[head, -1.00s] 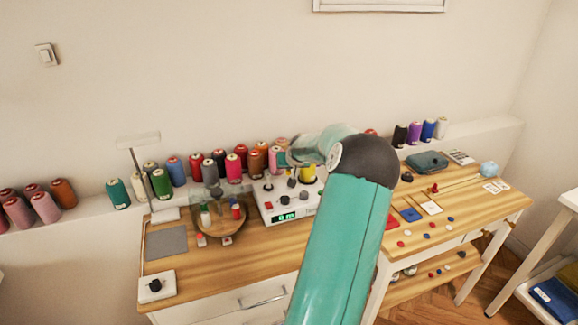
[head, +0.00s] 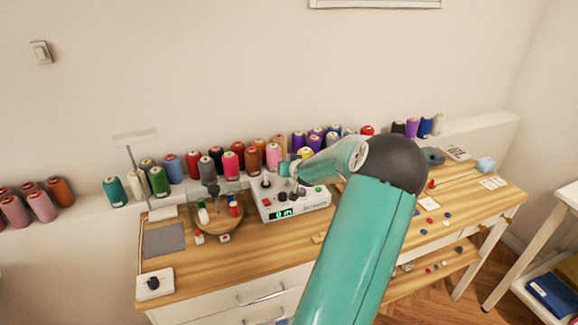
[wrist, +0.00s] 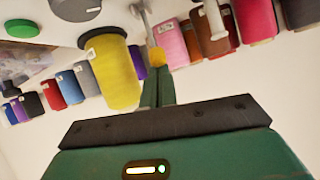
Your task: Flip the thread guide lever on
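The white winding machine (head: 300,205) with a lit green display stands on the wooden table in the head view. My gripper (head: 284,170) is just above its back part. In the wrist view a thin metal rod with an orange-yellow tip (wrist: 157,57), which looks like the thread guide lever, slants from the machine's white top. My gripper (wrist: 159,78) has its green fingers close together, with their ends at that tip. I cannot tell whether they touch it. A yellow spool (wrist: 112,72) stands beside the rod.
Several thread spools (head: 232,165) line the ledge behind the machine. A round wooden stand (head: 222,224) with small spools is left of it. Dark knobs (head: 283,197) and a red button (head: 266,202) sit on the machine. The table front is mostly clear.

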